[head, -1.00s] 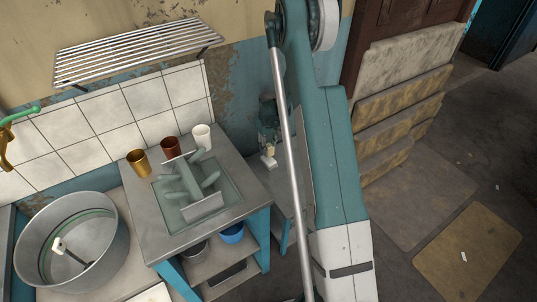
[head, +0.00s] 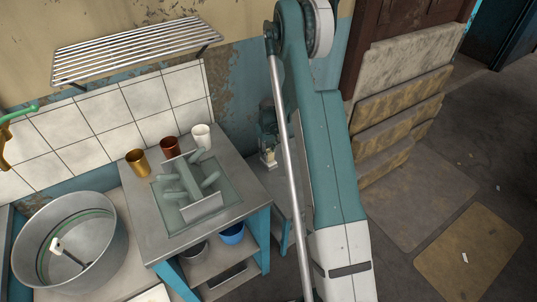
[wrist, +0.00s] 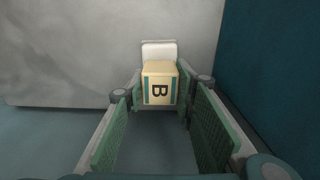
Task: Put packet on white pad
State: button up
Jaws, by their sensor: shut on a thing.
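The packet (wrist: 158,88) is a small cream block with blue-green stripes and a dark letter B. It shows near the middle of the wrist view. My gripper (wrist: 162,95) has its green-padded fingers on either side of the packet and is shut on it near the fingertips. A whitish piece (wrist: 158,50) shows just behind the packet; I cannot tell whether it belongs to it. I cannot make out the white pad for sure; a pale flat thing (head: 152,294) is cut off at the head view's bottom edge.
A metal table (head: 150,238) at the left has a sunken tray with green-grey pieces, and gold (head: 138,163), brown (head: 170,147) and white (head: 201,136) cups. A large metal tub (head: 108,262) stands left of it. A pale wall (wrist: 60,50) fills the wrist view's upper left.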

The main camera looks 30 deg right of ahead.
aim_at(268, 152)
jog(key=shift+f, duration=0.2)
jog(key=o, duration=0.9)
jog(key=shift+r, duration=0.15)
notch_tip(268, 152, up, 12)
jog(key=p, duration=0.2)
jog(key=shift+r+p, duration=0.1)
jog(key=shift+p, duration=0.2)
